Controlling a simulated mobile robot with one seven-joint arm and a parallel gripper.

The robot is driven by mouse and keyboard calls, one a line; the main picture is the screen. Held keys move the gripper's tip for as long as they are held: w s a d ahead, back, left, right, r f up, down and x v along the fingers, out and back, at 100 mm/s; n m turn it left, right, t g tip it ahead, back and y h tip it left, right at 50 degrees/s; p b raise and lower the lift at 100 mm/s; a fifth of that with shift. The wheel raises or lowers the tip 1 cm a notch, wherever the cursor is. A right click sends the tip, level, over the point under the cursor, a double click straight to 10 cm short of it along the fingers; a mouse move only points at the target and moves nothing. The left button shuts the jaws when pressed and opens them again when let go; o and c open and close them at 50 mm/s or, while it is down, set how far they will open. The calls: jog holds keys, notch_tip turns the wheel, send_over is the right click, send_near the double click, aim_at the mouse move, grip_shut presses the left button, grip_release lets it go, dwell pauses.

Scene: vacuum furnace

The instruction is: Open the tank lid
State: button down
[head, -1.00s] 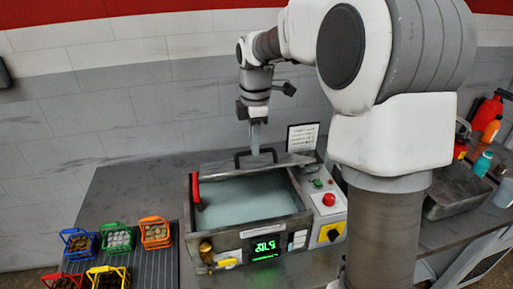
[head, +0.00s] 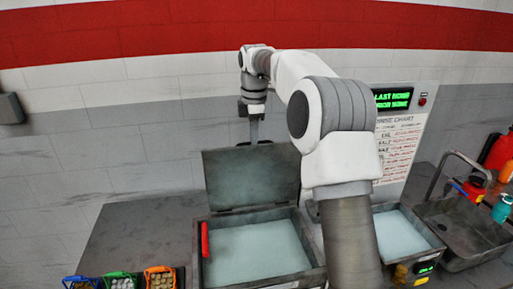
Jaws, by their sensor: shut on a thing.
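The tank (head: 309,262) stands on the bench with pale liquid inside, and its mouth is uncovered. Its grey lid (head: 250,178) stands raised at the back edge, with its broad inner face toward me. The dark lid handle (head: 243,144) shows at the lid's top edge. My gripper (head: 254,138) points down at the handle and is shut on it. The fingertips are small, and the lid's edge partly hides the grip.
A red-handled item (head: 205,240) is at the tank's left inner wall. Colored baskets (head: 160,278) stand at lower left. The bench left of the tank (head: 140,230) is clear.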

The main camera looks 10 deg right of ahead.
jog(key=shift+w+f, duration=0.15)
jog(key=shift+w, duration=1.1)
jog(key=shift+w+f, duration=0.15)
jog(key=shift+w, duration=1.1)
jog(key=c, duration=0.9)
grip_release()
jog(key=shift+w, duration=0.1)
jog(key=shift+r, duration=0.15)
